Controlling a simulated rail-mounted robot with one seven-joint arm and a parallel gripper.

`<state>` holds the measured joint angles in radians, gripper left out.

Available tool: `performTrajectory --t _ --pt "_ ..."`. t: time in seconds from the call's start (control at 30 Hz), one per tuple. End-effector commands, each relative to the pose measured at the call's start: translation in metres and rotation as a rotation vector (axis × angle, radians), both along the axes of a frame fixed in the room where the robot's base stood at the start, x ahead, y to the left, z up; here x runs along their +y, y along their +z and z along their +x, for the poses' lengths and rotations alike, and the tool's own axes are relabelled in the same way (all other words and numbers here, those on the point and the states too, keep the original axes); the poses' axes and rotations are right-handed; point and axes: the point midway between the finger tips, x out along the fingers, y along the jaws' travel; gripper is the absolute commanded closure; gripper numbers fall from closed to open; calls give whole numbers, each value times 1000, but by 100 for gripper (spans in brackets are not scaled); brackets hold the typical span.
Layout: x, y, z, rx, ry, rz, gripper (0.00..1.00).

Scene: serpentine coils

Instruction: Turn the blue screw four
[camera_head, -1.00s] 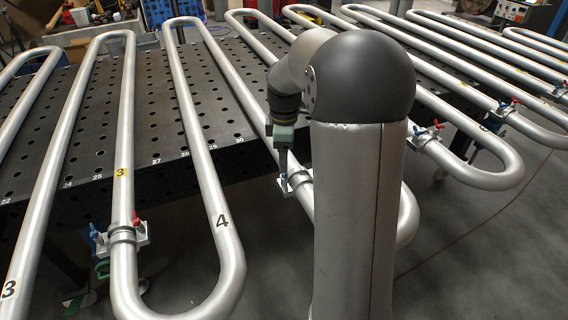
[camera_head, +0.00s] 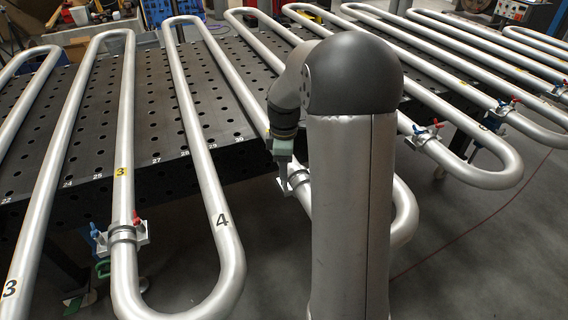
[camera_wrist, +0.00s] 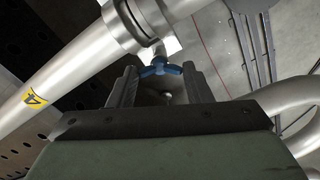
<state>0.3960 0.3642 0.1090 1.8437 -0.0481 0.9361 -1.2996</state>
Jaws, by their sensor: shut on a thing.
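The blue screw (camera_wrist: 160,68) is a small winged handle below a pipe clamp (camera_wrist: 125,22) in the wrist view. The pipe beside it carries a yellow label with a 4 (camera_wrist: 36,99). My gripper (camera_wrist: 159,72) has one finger on each side of the blue wings and is shut on the screw. In the head view my gripper (camera_head: 286,168) reaches down to the clamp (camera_head: 297,178) on the pipe left of my arm. The blue screw cannot be made out there, and my arm hides part of that pipe.
Silver serpentine pipes (camera_head: 190,130) lie over a dark perforated table (camera_head: 90,120). Another clamp at the left has a red screw (camera_head: 137,218) and a blue screw (camera_head: 94,231). More clamps with red and blue screws (camera_head: 420,131) stand to the right.

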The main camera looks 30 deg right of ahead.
Motion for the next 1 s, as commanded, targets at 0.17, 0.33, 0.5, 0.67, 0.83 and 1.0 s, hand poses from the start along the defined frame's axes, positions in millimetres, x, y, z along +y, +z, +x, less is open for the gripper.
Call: performTrajectory --t 0.17,0.33,0.5,0.67,0.83,1.0 --pt "0 0 0 0 -33 0 78" --pt "0 0 0 0 -115 0 78" --pt "0 0 0 0 -248 -1 78" --pt "0 0 0 -1 -400 -1 78" --pt "0 0 0 -2 -562 -1 78" --pt "0 1 1 -3 -723 -1 78"
